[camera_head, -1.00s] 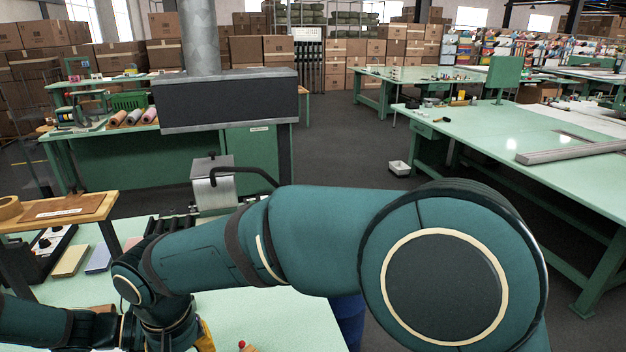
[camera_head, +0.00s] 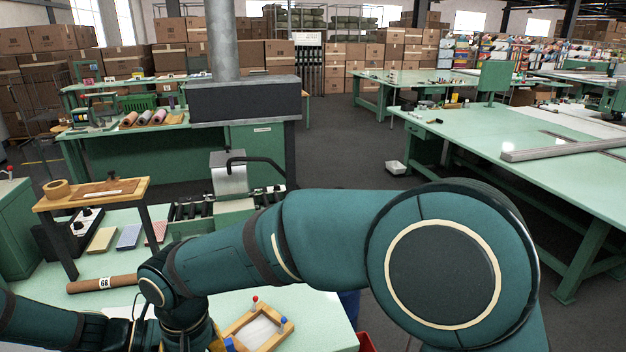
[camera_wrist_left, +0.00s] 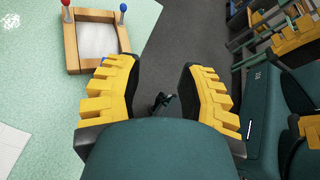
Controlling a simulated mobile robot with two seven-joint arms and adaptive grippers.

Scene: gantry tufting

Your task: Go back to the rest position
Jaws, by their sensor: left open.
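My left gripper (camera_wrist_left: 155,78) is open and empty in the left wrist view, its two yellow toothed fingers well apart over the dark floor beside the bench edge. In the head view my left arm comes in low at the left, and my other arm spans the front from the right. Yellow finger parts show at the bottom edge of the head view, mostly hidden by the arm. More yellow toothed parts stand at the right of the left wrist view; they may be my right gripper, and its jaws are unclear.
A wooden frame (camera_head: 240,327) with red and blue knobs lies on the pale green bench (camera_head: 205,306). A brown roll (camera_head: 103,284) marked 68, a wooden stand (camera_head: 71,199) and a roller machine (camera_head: 229,178) are nearby. A long green table (camera_head: 470,140) is at right.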

